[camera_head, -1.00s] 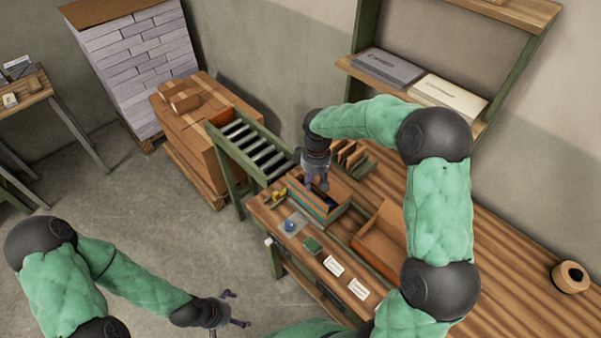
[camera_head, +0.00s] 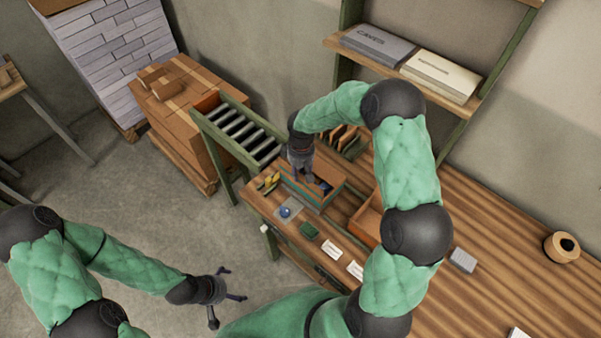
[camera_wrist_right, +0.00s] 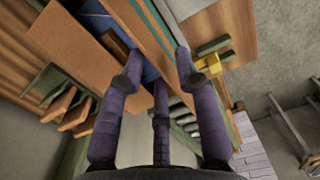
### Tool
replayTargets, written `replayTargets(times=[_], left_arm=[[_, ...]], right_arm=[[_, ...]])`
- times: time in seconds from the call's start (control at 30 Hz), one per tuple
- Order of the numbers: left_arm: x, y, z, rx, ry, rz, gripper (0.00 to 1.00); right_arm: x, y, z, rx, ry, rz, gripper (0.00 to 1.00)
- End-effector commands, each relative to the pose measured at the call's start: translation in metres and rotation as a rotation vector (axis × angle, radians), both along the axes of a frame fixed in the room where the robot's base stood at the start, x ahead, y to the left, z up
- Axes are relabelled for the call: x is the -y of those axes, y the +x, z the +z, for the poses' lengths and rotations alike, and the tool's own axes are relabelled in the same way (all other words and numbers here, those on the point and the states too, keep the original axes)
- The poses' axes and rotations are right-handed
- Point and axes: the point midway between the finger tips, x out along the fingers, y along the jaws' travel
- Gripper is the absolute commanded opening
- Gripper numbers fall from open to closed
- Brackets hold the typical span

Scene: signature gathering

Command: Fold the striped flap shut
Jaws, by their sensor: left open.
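An open cardboard box (camera_head: 333,184) with blue inside stands on the workbench. Its flap with teal stripes (camera_head: 306,194) is at the box's near side, tilted up; the striped flap (camera_wrist_right: 145,18) also shows in the right wrist view. My right gripper (camera_head: 304,176) is over the box's left end, fingers pointing down. In the right wrist view its fingers (camera_wrist_right: 160,72) are spread apart near the striped flap; I cannot tell whether they touch it. My left gripper (camera_head: 228,286) is open and empty, low at left of the bench.
A blue stamp-like item (camera_head: 286,211), a green pad (camera_head: 309,230) and white cards (camera_head: 331,249) lie along the bench's near edge. Yellow items (camera_head: 271,181) are left of the box. A roller conveyor (camera_head: 238,132) stands behind left.

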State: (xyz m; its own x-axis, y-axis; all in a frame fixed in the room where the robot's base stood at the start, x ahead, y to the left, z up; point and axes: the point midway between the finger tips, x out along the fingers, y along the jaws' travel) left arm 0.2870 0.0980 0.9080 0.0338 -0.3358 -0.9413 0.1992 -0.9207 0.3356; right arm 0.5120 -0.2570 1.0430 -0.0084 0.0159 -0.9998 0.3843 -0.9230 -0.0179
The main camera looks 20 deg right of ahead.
Motion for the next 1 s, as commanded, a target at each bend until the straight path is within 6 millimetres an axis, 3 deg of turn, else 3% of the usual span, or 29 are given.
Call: replayTargets(times=[0.43, 0.57, 1.0], left_arm=[[0.0000, -0.0001, 0.0003, 0.000, 0.000, 0.000, 1.00], [0.0000, -0.0001, 0.0003, 0.000, 0.000, 0.000, 1.00], [0.0000, -0.0002, 0.0038, 0.000, 0.000, 0.000, 1.00]], right_arm=[[-0.0003, 0.0002, -0.0107, 0.001, 0.000, 0.000, 0.33], [-0.0003, 0.0002, -0.0106, 0.001, 0.000, 0.000, 0.00], [0.0012, 0.0009, -0.0100, -0.005, 0.018, -0.002, 0.00]])
